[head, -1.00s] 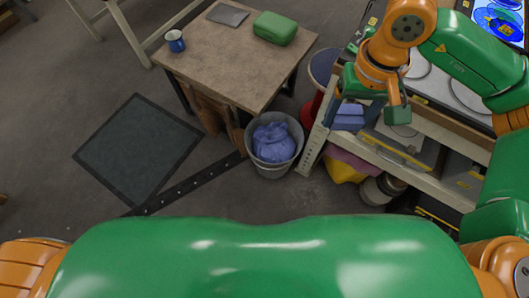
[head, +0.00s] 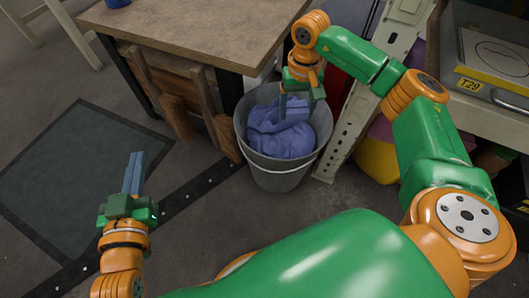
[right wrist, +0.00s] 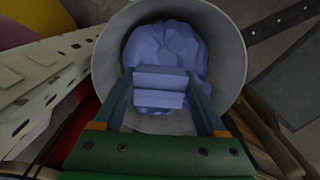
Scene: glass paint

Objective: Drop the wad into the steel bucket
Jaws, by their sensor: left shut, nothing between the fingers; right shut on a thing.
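The steel bucket (head: 277,176) stands on the floor, with a crumpled blue-violet bag (head: 277,135) inside it. My right gripper (head: 300,103) points down over the bucket's mouth, shut on the wad (head: 297,110), a small folded blue block. In the right wrist view the wad (right wrist: 160,86) sits between the two fingers, in front of the bag (right wrist: 165,45) and inside the outline of the bucket's rim (right wrist: 232,45). I cannot tell whether the wad touches the bag. My left gripper (head: 134,155) is shut and empty above the floor at left.
A perforated shelf upright (head: 365,95) stands close to the right of the bucket. A dark mat (head: 75,165) and a black floor strip (head: 190,195) lie at left.

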